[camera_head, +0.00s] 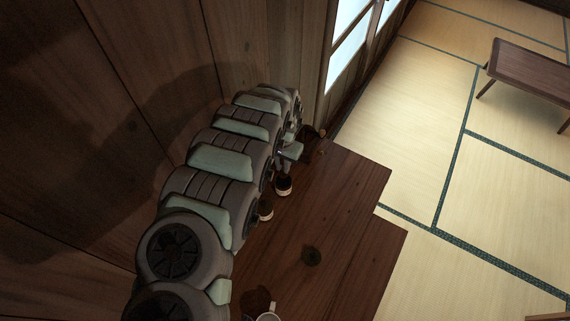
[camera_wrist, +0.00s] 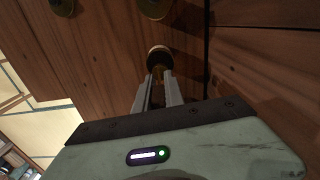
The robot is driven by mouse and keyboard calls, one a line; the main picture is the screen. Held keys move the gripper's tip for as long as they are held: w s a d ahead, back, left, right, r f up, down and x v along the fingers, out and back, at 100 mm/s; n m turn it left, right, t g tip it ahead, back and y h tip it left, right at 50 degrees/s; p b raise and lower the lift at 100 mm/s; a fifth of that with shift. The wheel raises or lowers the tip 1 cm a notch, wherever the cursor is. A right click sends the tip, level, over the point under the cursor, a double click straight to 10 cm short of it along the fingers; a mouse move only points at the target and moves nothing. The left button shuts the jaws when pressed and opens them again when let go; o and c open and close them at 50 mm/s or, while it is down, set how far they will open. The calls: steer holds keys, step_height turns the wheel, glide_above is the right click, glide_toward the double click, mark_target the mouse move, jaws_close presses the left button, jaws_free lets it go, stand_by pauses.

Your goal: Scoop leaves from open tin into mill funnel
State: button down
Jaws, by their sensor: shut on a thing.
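My gripper (camera_wrist: 157,75) shows in the wrist view, its two fingers shut on a small brown thing (camera_wrist: 158,70) too dark to identify. A round, dark-topped thing (camera_wrist: 158,54) lies right at the fingertips; I cannot tell whether it is part of the held thing. In the head view, two small dark-topped, pale-sided containers (camera_head: 284,186) stand beside my arm; the nearer container (camera_head: 266,212) is partly hidden by it. I cannot tell which is the open tin. A dark brown thing (camera_head: 314,136) stands past my wrist, mostly hidden. No leaves or funnel can be made out.
A white cup (camera_head: 268,315) is cut off at the bottom edge. A dark round spot or knob (camera_head: 311,256) is on the wooden table (camera_head: 345,225), whose right side is clear. A wooden wall (camera_head: 130,60) is close left. A low table (camera_head: 530,72) stands on the tatami.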

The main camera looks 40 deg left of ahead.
steer(key=shift+f+b, duration=2.8)
steer(key=shift+f, duration=2.05)
steer(key=shift+r+p, duration=3.4)
steer(key=shift+r, duration=1.4)
